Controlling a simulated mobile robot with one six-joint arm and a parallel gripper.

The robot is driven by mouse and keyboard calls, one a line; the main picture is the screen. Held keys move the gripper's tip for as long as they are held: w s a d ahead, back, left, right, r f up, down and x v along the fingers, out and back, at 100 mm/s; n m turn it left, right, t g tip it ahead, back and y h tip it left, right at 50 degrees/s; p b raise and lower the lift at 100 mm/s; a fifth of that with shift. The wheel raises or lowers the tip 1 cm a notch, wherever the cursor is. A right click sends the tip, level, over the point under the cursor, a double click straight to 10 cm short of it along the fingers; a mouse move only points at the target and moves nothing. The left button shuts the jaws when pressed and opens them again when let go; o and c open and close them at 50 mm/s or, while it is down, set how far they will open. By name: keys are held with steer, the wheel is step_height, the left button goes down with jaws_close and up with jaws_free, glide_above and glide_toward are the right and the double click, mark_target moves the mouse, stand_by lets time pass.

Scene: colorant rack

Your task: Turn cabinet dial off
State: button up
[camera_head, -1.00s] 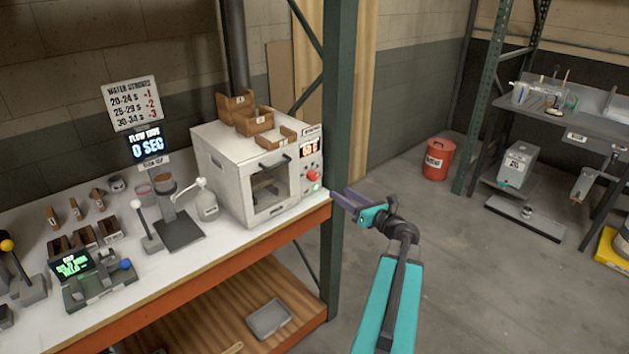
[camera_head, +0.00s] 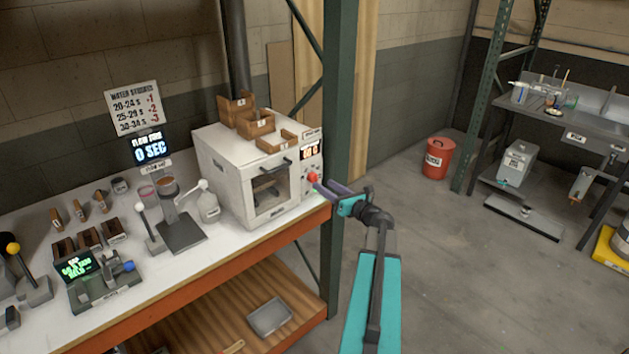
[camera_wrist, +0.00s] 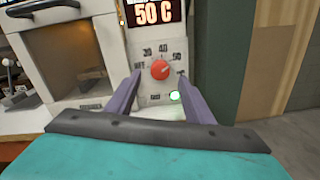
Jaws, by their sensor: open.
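The white cabinet (camera_head: 225,165) stands at the right end of the workbench. Its red dial (camera_head: 312,177) is on the right side of the front panel. In the wrist view the red dial (camera_wrist: 160,69) sits among printed marks, below a display (camera_wrist: 155,12) reading 50 C. A lit green light (camera_wrist: 175,97) is below the dial. My gripper (camera_head: 322,187) is right in front of the panel. In the wrist view my gripper (camera_wrist: 158,85) is open, with one purple finger on each side below the dial. Whether the fingers touch the dial or panel cannot be told.
A green rack post (camera_head: 340,130) stands just right of the cabinet. Wooden boxes (camera_head: 256,122) sit on the cabinet top. A white bottle (camera_head: 208,207) stands left of it on the bench. Open floor lies to the right, with a red bin (camera_head: 437,160) farther back.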

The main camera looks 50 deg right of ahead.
mark_target(315, 179)
steer(key=shift+w+d+p, duration=0.15)
steer(key=shift+w+p, duration=0.3)
steer(key=shift+w, duration=0.9)
steer(key=shift+w+d+p, duration=0.1)
steer(key=shift+w+p, duration=0.3)
steer(key=shift+w, duration=0.95)
steer(key=c, duration=1)
steer(key=shift+a+f, duration=0.2)
steer(key=shift+a, duration=0.1)
steer(key=shift+c, duration=0.2)
steer(key=shift+d, duration=0.2)
steer(key=shift+r+b, duration=0.15)
steer(key=shift+b, duration=0.15)
